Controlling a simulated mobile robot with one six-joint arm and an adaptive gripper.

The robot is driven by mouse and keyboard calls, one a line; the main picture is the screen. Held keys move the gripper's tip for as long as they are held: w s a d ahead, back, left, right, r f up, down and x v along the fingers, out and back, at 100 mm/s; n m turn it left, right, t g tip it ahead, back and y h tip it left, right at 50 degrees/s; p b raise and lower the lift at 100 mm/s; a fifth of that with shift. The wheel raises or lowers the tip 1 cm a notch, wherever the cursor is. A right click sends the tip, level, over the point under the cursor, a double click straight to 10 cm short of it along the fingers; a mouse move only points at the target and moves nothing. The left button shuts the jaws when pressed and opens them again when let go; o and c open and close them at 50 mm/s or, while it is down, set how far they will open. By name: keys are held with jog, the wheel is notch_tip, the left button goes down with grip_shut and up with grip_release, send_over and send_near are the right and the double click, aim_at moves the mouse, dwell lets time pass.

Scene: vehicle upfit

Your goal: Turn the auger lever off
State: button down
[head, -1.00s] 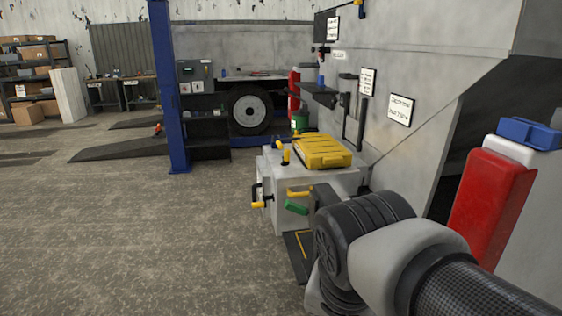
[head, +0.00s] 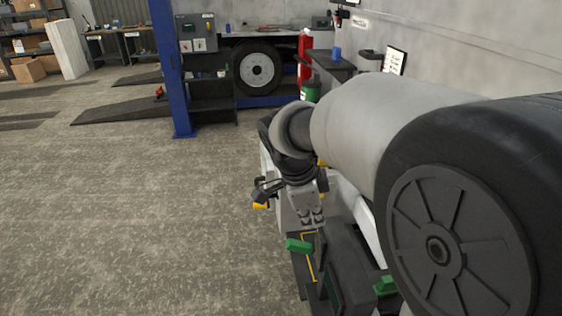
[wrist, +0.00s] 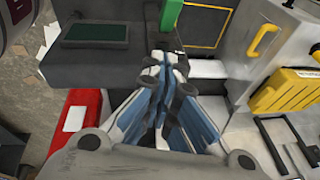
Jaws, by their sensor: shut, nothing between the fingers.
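No label names the auger lever, so I cannot tell which handle it is. My gripper (head: 312,222) points down above the box's far end, apart from the green handle. In the wrist view its blue-and-white fingers (wrist: 165,70) are together and empty. My arm hides most of the light grey machine (wrist: 238,45).
The dark box (wrist: 120,20) has a dark green panel and another green knob (head: 385,285). A yellow lid (wrist: 285,93) and black frame (wrist: 280,150) lie right in the wrist view, a red case (wrist: 80,120) left. Open floor (head: 130,230) lies left in the head view.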

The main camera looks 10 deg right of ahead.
send_over(309, 246)
jog(key=s, duration=0.2)
notch_tip(309, 246, down, 6)
jog(key=r, duration=0.1)
jog(key=f, duration=0.1)
jog(key=w+a+f+b, duration=0.1)
jog(key=f, duration=0.1)
jog(key=shift+w+a, duration=0.1)
jog(key=shift+a, duration=0.05)
jog(key=shift+f, duration=0.1)
